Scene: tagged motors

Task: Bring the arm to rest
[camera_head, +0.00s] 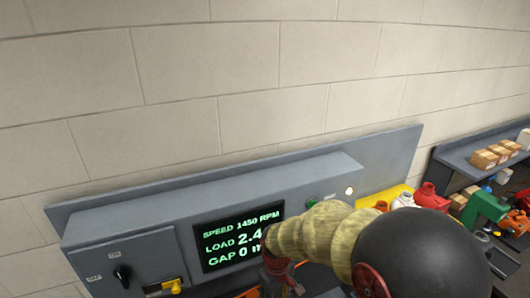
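What looks like my arm comes in from the lower right, with a large dark rounded part and a pale yellow ribbed stretch reaching left in front of the panel. At its far end a dark reddish part, which seems to be my gripper (281,280), hangs down at the bottom edge of the view. Its fingers are not clear, so I cannot tell whether it is open or shut or holds anything. The arm hides part of the bench behind it.
A grey control panel (130,245) stands against the block wall, with a screen (238,238), black rotary switch (122,273) and yellow latch (172,285). Right of it are red motor-like parts (431,196), a green machine (485,207) and cardboard boxes (485,159) on a shelf (452,158).

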